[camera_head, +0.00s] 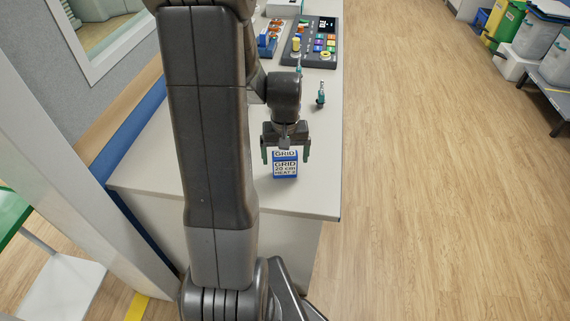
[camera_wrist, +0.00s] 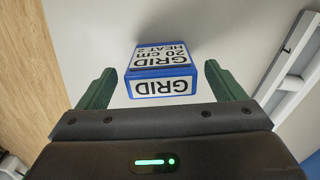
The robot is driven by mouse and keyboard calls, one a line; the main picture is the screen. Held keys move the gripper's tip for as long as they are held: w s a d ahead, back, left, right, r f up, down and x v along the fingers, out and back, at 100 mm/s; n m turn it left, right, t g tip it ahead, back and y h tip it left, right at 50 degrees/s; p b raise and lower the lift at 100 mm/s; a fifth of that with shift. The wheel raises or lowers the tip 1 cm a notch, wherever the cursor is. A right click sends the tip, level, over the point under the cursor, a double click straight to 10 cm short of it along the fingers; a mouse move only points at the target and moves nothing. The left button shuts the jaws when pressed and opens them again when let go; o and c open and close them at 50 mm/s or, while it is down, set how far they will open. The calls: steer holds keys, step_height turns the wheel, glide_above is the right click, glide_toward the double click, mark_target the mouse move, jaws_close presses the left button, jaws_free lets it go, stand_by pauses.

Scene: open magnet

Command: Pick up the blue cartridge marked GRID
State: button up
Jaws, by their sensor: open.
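The blue cartridge (camera_head: 285,168) has white labels reading GRID, 20 cm and HEAT 2. It stands on the pale counter (camera_head: 240,192) near its front edge. In the wrist view the cartridge (camera_wrist: 161,72) lies between and slightly beyond the two green fingers. My gripper (camera_head: 286,156) is above it and points down, with one finger on each side. In the wrist view my gripper (camera_wrist: 168,88) is open, with a gap between each finger and the cartridge. The lower part of the cartridge's far side is hidden.
A dark control panel (camera_head: 311,45) with coloured buttons stands at the back of the counter. A small teal-topped object (camera_head: 320,95) stands behind my gripper to the right. A blue rack (camera_head: 268,42) is at the back left. Counter right of the cartridge is clear.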

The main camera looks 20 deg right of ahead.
mark_target(285, 162)
steer(key=shift+w+f, duration=0.15)
steer(key=shift+f, duration=1.55)
steer(key=c, duration=1.1)
